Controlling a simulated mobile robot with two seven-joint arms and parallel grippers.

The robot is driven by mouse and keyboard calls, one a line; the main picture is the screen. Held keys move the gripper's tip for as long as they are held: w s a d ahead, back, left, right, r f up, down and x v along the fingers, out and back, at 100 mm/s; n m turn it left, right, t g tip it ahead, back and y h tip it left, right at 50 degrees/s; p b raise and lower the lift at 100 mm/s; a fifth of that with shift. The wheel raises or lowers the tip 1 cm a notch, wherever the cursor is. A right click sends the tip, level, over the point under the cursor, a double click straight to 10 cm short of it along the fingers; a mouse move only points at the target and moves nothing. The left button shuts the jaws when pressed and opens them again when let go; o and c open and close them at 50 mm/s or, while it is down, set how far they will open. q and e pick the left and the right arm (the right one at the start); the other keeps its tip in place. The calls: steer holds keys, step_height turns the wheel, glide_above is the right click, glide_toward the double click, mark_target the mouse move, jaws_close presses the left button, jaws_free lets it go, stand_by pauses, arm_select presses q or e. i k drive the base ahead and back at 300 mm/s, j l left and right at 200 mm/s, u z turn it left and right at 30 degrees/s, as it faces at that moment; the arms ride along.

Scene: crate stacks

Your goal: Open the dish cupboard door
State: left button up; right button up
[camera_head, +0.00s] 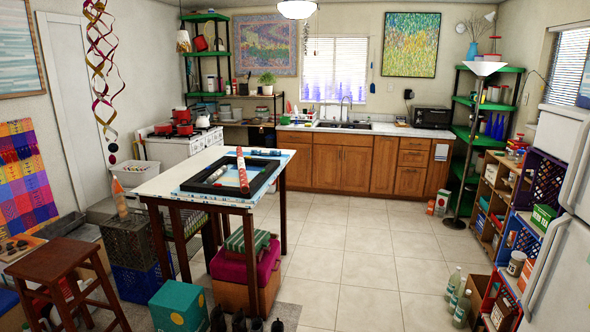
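A row of brown wooden cupboards (342,166) runs along the far wall under the counter and sink. Their doors look shut. I cannot tell which door is the dish cupboard's. A further wooden door (384,165) stands to the right of the pair under the sink, then a column of drawers (412,158). Dishes (224,112) show on an open shelf at the back left. Neither of my grippers is in view.
A high table (160,188) with a black frame (215,178) and rolled items stands at front left. Tiled floor (365,255) is clear in the middle. Bottles (455,287), shelves and a white fridge (565,230) line the right.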

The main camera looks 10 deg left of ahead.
mark_target(299, 168)
steer(key=i+z, duration=0.4)
steer(key=i, duration=1.55)
steer(key=i+l+u, duration=0.2)
steer(key=i, duration=1.5)
steer(key=i+u, duration=0.45)
steer(key=i, duration=1.2)
steer(key=i+u, duration=0.1)
steer(key=i, duration=1.55)
steer(key=i+l+u, duration=0.15)
steer(key=i, duration=0.7)
steer(key=i+l, duration=0.1)
steer(key=i, duration=0.75)
steer(key=i+j+u, duration=0.15)
steer(key=i+u, duration=0.6)
steer(key=u, duration=0.15)
steer(key=i+l+u, duration=0.1)
steer(key=i+u, duration=0.35)
steer(key=i+j+u, duration=0.15)
steer(key=i+u, duration=0.95)
steer(key=i, duration=0.15)
